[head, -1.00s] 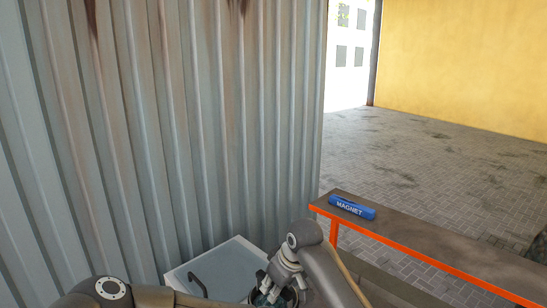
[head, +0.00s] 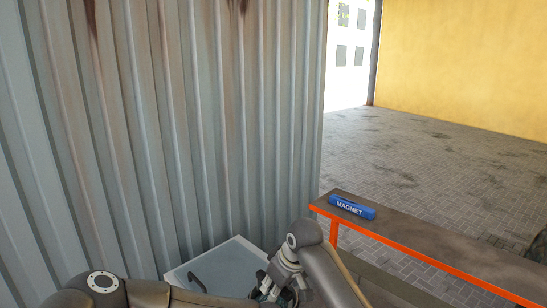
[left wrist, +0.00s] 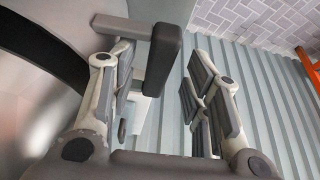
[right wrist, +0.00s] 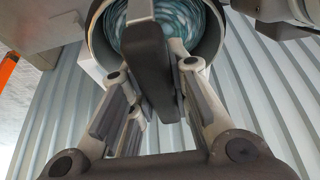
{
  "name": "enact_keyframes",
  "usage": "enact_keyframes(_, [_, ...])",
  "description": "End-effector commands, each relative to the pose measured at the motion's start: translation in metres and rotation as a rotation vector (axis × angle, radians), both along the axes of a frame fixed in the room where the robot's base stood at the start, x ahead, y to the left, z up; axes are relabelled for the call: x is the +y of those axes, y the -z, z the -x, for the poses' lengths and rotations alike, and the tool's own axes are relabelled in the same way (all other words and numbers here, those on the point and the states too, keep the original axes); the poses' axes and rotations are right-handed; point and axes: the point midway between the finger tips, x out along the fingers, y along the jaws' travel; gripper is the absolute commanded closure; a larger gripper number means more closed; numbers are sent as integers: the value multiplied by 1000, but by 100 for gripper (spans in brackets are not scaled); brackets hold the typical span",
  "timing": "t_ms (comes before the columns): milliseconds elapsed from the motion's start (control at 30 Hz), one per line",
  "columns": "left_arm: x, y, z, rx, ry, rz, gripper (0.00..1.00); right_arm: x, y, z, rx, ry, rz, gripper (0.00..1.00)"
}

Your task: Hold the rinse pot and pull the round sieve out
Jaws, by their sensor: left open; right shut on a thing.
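In the right wrist view the round grey wall of the rinse pot (right wrist: 214,45) curves around a teal, mottled inside (right wrist: 195,20). I cannot clearly separate the round sieve from the pot there. My right gripper (right wrist: 150,105) is shut on a dark handle (right wrist: 148,62) in front of the round opening. Whether this handle is the sieve's or the pot's is unclear. In the left wrist view my left gripper (left wrist: 160,105) is open, with a dark bar-shaped handle (left wrist: 166,55) between its fingers. A large shiny curved surface fills that view's left side. In the head view my right gripper (head: 272,290) hides most of the pot.
A pale basin (head: 232,258) with a dark bent bar (head: 196,283) stands against the corrugated metal wall (head: 190,130). A blue magnet bar (head: 352,207) lies on the orange-edged bench (head: 420,235) at right. Paved floor beyond is open.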

Motion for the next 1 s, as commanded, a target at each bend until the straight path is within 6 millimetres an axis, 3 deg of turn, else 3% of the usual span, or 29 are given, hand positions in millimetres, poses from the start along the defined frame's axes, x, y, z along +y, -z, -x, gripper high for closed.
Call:
enact_keyframes(200, [-14,-45,13,0,2,3,56,0,-1,0,-3,-1,-1,100])
enact_keyframes(400, [-22,-75,21,0,0,1,56,0,-1,0,-3,-1,-1,100])
enact_keyframes(567, [-25,-88,25,0,0,0,56,0,-3,-1,-3,-1,-1,100])
enact_keyframes(1000, [-26,-126,26,2,1,0,56,0,-39,-1,-3,-1,-1,100])
